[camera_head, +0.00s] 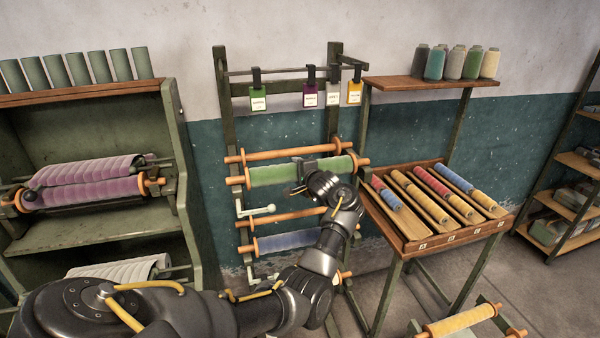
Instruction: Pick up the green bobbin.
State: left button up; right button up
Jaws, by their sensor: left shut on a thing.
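The green bobbin (272,175) is a long roll of green yarn with orange wooden ends. It lies nearly level across the wooden rack against the wall, below a bare orange rod. My left arm reaches up from the bottom of the view. Its gripper (308,168) is at the bobbin's middle, shut on it. The fingers are small and partly hidden by my wrist, which also covers part of the rack below. My right gripper is out of view.
A blue bobbin (288,240) sits lower on the rack (226,105), with colour tags (258,100) above. A sloped tray (425,237) of coloured bobbins stands close on the right. A green shelf (95,230) with purple rolls (90,192) stands left.

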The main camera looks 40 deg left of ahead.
pick_arm(q)
notch_tip(320, 180, up, 9)
jog(key=b, duration=0.3)
jog(key=shift+r, duration=0.5)
